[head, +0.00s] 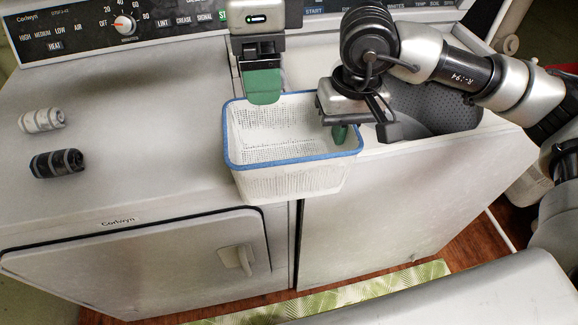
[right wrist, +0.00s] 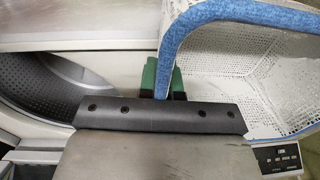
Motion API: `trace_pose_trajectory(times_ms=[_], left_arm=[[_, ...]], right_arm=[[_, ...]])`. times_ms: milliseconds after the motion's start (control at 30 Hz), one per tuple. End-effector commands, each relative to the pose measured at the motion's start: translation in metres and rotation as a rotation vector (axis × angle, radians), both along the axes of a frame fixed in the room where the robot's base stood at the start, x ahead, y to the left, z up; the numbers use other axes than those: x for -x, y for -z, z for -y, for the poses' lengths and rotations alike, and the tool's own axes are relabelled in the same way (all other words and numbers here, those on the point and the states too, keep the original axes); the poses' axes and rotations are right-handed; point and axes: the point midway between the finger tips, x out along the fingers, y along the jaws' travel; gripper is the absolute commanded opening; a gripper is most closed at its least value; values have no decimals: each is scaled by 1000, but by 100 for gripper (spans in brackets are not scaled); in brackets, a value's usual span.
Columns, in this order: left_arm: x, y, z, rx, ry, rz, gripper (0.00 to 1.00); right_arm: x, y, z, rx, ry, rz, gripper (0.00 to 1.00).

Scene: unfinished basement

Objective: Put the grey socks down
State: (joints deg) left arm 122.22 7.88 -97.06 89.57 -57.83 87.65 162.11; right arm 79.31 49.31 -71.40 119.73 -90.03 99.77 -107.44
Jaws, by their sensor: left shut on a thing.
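Two rolled sock bundles lie on the dryer top at the left: a pale grey-white one (head: 42,120) and a dark one with grey bands (head: 57,163). A white mesh basket (head: 290,182) with a blue rim stands across the gap between dryer and washer. It looks empty. My left gripper (head: 263,98) is shut at the basket's back rim, with green fingers. My right gripper (head: 340,128) is at the basket's right rim, one green finger inside. The right wrist view shows the basket's blue rim (right wrist: 166,60) between its close-set fingers (right wrist: 164,82). No sock shows in either gripper.
The dryer top (head: 140,140) has wide free room between the socks and the basket. The washer's open drum (head: 435,105) is right of the basket. Control panels (head: 100,25) run along the back. A leaf-patterned mat (head: 340,298) lies on the floor in front.

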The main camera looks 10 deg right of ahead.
Motion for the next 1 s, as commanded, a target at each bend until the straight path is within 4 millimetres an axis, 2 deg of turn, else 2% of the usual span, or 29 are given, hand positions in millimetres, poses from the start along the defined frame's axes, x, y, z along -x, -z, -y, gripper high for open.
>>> trace_pose_trajectory(times_ms=[67,167,500,600,867,1000], left_arm=[[0,-1,3,-1,-46,1,59],[0,11,4,-2,-70,-2,59],[0,98,3,-2,-69,-4,59],[0,117,3,-1,-67,-3,59],[0,138,3,0,-69,-1,59],[0,157,3,-1,-69,-2,59]], right_arm=[[0,0,0,0,0,0,0],[0,0,0,0,0,0,0],[0,0,0,0,0,0,0],[0,0,0,0,0,0,0],[0,0,0,0,0,0,0],[0,0,0,0,0,0,0]])
